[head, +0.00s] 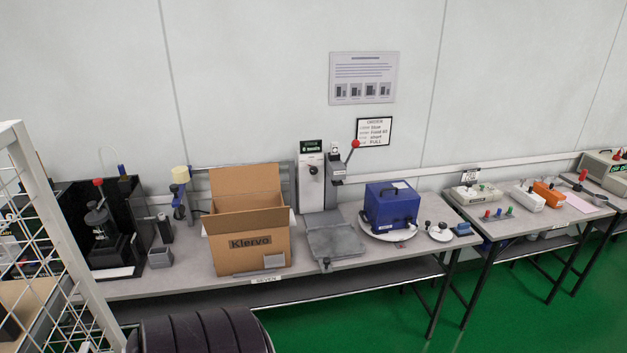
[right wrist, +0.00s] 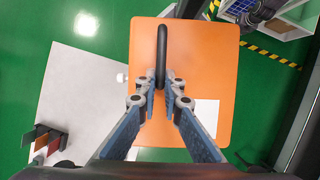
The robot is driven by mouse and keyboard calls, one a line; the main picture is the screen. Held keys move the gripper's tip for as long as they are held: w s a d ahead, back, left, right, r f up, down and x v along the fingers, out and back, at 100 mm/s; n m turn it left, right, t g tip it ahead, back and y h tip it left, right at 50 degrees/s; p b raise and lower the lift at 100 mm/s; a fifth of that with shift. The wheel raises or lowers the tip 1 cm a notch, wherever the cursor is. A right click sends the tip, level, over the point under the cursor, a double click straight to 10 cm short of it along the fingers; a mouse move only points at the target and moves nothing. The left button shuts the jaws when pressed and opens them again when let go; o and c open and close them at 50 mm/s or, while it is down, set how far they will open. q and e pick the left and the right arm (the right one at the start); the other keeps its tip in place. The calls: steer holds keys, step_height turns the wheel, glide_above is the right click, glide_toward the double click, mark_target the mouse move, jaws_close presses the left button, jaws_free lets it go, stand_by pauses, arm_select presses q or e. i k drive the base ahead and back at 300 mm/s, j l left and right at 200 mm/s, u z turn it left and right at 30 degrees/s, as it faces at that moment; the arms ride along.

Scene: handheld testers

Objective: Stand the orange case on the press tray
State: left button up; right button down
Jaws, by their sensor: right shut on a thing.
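The orange case (right wrist: 205,60) shows in the right wrist view as a broad flat orange top with rounded corners and a black handle (right wrist: 162,48). My right gripper (right wrist: 160,95) is shut on this handle, with a finger on each side of it. The case's sides are hidden from above, and the case is not seen in the head view. The press tray (head: 336,242) is a flat grey plate at the foot of the press (head: 312,185) in the head view, and it looks empty. Neither gripper shows in the head view.
On the bench, an open cardboard box (head: 250,242) stands left of the tray, and a blue case (head: 392,205) on a round white base stands right. The press's red-knobbed lever (head: 353,146) rises behind. Green floor (right wrist: 105,70) and a pale surface (right wrist: 75,105) show around the orange case.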

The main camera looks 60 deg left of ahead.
mark_target(332, 240)
steer(key=i+j+u, duration=0.2)
steer(key=i+u, duration=0.15)
steer(key=u, duration=0.15)
steer(key=i+u, duration=0.35)
steer(key=u, duration=0.15)
steer(key=i+u, duration=0.35)
steer(key=u, duration=0.15)
steer(key=i+l+u, duration=0.25)
steer(key=u, duration=0.25)
steer(key=i+l+u, duration=0.35)
steer(key=u, duration=0.15)
steer(key=l+u, duration=0.9)
steer(key=l, duration=0.2)
steer(key=k+l+u, duration=0.2)
steer(key=l+u, duration=0.25)
steer(key=k+l+u, duration=0.1)
steer(key=l+u, duration=0.35)
